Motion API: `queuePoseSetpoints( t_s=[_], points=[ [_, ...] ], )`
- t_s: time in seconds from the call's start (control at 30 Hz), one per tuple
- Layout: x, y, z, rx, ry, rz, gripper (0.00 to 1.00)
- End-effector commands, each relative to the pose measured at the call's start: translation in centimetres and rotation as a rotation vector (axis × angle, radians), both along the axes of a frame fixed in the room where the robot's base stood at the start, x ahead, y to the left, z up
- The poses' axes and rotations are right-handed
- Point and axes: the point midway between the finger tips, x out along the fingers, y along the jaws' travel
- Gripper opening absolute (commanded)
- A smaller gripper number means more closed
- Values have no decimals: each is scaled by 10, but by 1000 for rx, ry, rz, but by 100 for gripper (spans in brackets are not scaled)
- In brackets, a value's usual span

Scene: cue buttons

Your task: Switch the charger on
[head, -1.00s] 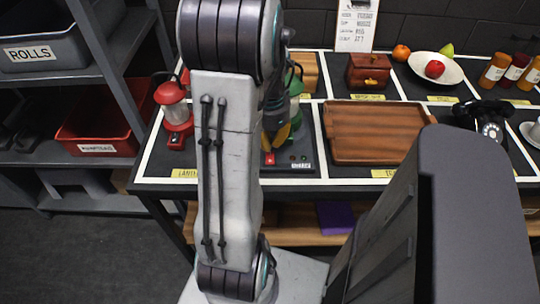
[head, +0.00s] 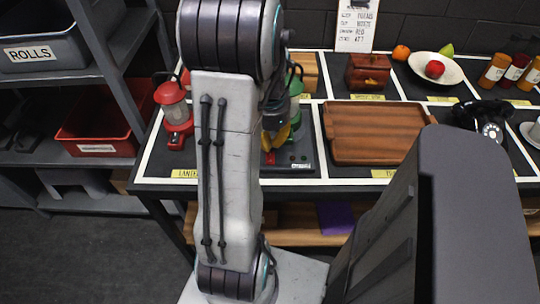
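A dark flat unit with a small red part, small indicator dots and a white label, apparently the charger (head: 301,161), lies at the front of the table, right of my upright arm link. The link hides its left side. My gripper (head: 281,136) shows only in part beside the link, as yellow finger-like pieces over the back of this unit. I cannot tell whether it touches the unit or how far its fingers are apart. A green lantern (head: 295,82) stands behind it, partly hidden.
A red lantern (head: 175,110) stands left of my arm. A wooden tray (head: 375,133) lies right of the unit. Farther back are a wooden box (head: 368,72), a white fruit bowl (head: 450,72) and several bottles (head: 497,68). A black telephone (head: 487,122) sits at right.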

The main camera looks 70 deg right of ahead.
Motion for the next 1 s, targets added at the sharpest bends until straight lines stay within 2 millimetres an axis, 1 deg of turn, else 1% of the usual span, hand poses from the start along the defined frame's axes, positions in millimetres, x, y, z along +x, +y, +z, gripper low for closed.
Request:
queuePoseSetpoints(
  t_s=[1.0],
  points=[
    [0,0,-12,0,0,0,0]
  ],
)
